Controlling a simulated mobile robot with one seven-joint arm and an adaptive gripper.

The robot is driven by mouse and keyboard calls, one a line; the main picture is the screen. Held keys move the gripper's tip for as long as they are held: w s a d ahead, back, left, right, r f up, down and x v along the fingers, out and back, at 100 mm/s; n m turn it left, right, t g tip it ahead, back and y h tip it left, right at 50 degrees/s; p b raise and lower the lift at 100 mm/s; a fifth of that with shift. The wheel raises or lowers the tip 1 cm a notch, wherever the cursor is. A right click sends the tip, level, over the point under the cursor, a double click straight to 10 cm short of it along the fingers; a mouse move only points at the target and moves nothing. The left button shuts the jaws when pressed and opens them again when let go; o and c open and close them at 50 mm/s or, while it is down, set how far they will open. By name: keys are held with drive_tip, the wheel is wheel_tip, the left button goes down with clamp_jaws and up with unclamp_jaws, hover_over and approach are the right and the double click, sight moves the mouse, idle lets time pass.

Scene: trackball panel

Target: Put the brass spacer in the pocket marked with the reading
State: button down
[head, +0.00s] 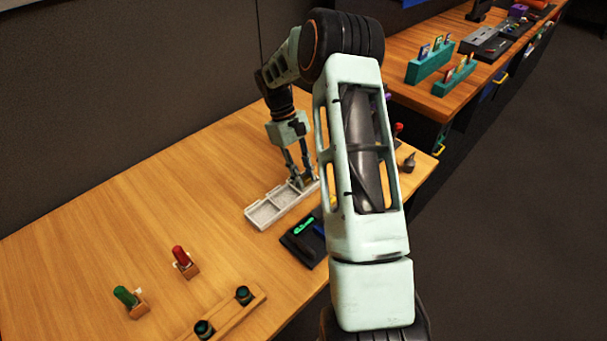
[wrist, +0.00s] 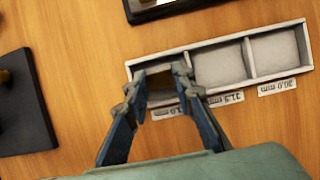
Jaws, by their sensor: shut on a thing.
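A pale tray (wrist: 222,48) with three pockets in a row lies on the wooden table; it also shows in the head view (head: 262,214). Upside-down labels run along its edge: one (wrist: 277,87) seems to read 30.0 mm, the middle one starts with 31.5, and the third is partly covered by a finger. My gripper (wrist: 160,84) is shut on a brownish piece, likely the brass spacer (wrist: 160,80), over or in the left pocket. How deep it sits cannot be told. In the head view my gripper (head: 299,182) is at the tray's far end.
A dark device (head: 303,238) with a green lit display, too small to read, stands beside the tray. A green-handled piece (head: 125,297), a red-handled piece (head: 181,256) and a wooden rail (head: 225,315) with dark knobs stand nearer. The table's left part is clear.

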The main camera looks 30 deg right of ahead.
drive_tip(key=shift+f, duration=0.1)
drive_tip(key=shift+f, duration=0.15)
drive_tip(key=c, duration=1.9)
unclamp_jaws()
drive_tip(key=shift+c, duration=0.2)
drive_tip(key=v, duration=1.2)
drive_tip(key=shift+r, duration=0.3)
drive_tip(key=shift+s, duration=0.1)
